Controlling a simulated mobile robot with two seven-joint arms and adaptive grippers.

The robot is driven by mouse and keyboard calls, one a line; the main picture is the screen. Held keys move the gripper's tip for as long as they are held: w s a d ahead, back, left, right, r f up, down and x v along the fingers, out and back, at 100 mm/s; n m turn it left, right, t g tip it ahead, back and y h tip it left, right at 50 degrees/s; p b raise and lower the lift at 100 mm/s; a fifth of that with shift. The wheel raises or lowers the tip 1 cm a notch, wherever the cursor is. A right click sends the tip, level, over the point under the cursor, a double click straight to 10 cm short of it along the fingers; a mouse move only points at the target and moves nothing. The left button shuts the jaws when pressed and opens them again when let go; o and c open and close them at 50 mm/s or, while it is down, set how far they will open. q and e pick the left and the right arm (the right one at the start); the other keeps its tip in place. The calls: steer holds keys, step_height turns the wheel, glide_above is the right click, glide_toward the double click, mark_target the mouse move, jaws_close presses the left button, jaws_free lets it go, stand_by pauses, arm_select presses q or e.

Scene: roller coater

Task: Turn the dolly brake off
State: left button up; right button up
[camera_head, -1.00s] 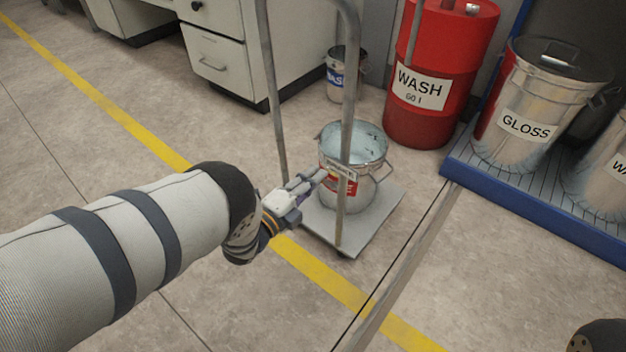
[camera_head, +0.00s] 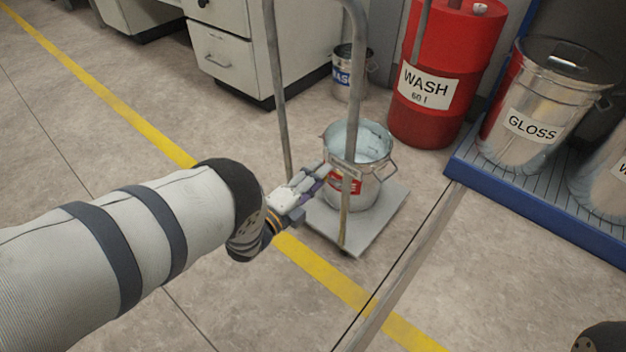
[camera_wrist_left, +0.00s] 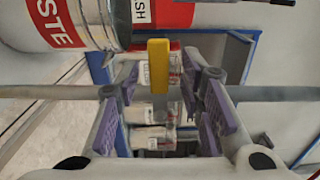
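The dolly (camera_head: 380,222) is a small grey platform with a tall tubular handle frame, carrying an open metal pail. My left gripper (camera_head: 322,176) is beside the dolly's near upright. In the left wrist view its two purple-padded fingers (camera_wrist_left: 172,88) are apart, with nothing clamped between them. A yellow lever-like piece (camera_wrist_left: 158,66) shows between and beyond the fingers, with a grey bar (camera_wrist_left: 270,93) running across behind them. I cannot tell whether a finger touches the lever, nor its brake setting. My right gripper is out of view.
The pail (camera_head: 350,190) stands close behind the upright; its waste label (camera_wrist_left: 65,25) shows in the wrist view. A red wash drum (camera_head: 435,120), a small bucket (camera_head: 349,80) and a blue pallet (camera_head: 540,212) with metal cans stand behind. Floor left of the dolly is clear.

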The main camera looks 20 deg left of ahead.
arm_select(q)
steer(key=v, duration=1.2)
